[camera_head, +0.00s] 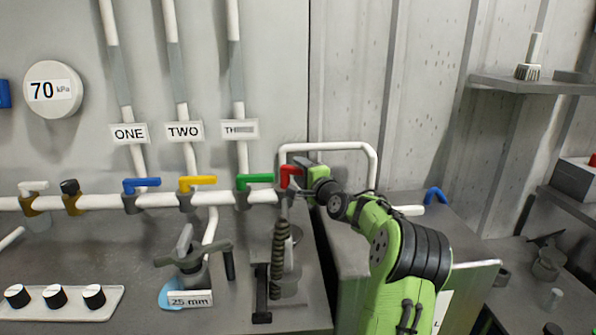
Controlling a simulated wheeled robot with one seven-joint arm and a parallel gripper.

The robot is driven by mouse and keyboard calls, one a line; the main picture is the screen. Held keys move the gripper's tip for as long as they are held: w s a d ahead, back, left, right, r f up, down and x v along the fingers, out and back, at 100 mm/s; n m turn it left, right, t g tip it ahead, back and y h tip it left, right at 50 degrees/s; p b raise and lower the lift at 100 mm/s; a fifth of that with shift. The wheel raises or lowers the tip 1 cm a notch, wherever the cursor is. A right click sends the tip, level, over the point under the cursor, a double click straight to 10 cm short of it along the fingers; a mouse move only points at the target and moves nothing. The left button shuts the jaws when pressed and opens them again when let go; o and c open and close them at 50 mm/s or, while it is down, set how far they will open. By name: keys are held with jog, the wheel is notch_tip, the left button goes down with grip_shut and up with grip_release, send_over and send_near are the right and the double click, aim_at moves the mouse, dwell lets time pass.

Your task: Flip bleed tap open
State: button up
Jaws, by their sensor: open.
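A row of taps sits along the white horizontal pipe (160,200). No label reading bleed is legible. The red tap handle (289,171) is at the right end, partly hidden by my gripper. My gripper (300,170) is open, close to the red handle; whether it touches it I cannot tell. The green handle (255,178), yellow handle (198,181) and blue handle (142,183) lie along the pipe. A white-handled tap (33,186) and a black-capped tap (70,187) are at the left.
A valve with a grey handle (193,256) and a spring-wrapped post (280,250) stand below the pipe. A white rail (335,146) arches behind my gripper. Black knobs (55,296) are at front left.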

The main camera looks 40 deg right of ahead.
jog(key=shift+x, duration=0.95)
grip_shut()
